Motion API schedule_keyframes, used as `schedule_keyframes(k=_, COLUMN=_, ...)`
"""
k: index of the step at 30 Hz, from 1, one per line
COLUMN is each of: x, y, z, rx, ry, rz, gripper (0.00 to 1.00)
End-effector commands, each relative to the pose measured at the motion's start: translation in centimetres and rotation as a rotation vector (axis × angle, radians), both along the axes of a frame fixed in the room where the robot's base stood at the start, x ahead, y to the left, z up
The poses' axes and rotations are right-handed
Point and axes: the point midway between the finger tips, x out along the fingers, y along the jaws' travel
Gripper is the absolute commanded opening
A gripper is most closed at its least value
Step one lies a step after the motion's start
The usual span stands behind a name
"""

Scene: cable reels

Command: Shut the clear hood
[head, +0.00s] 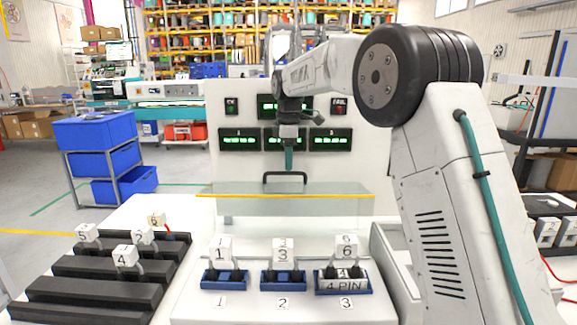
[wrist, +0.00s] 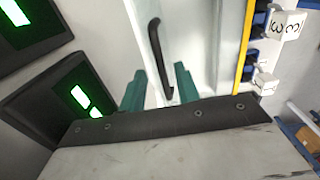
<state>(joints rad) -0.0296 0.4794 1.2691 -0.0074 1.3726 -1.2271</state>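The clear hood (head: 240,189) stands raised over the white test bench, with a yellow strip along its front edge. In the wrist view, its clear panel (wrist: 202,30) and yellow edge run up the right part. Its black handle (head: 285,175) shows just below my gripper (head: 289,158). In the wrist view, the handle (wrist: 155,50) lies ahead of my gripper (wrist: 160,84), its near end between the two teal fingers in the picture. The fingers are apart, with gaps beside the handle, so I see no grip. The depth between fingertips and handle is hard to tell.
Three blue sockets (head: 282,281) with numbered white plugs stand below the hood. A black rack (head: 95,270) with several numbered plugs is at the left. The panel behind carries green displays (head: 331,140). A white bin edge (head: 390,270) lies right, partly behind my arm.

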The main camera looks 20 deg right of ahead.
Motion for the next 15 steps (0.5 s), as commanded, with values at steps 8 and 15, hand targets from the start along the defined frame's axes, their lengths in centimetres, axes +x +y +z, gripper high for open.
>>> schedule_keyframes(k=8, x=0.0, y=-0.1, z=-2.1, rx=0.0, ry=0.001, rz=-0.001, gripper=0.32)
schedule_keyframes(k=15, x=0.0, y=-0.1, z=-2.1, rx=0.0, ry=0.0, rz=-0.002, gripper=0.27)
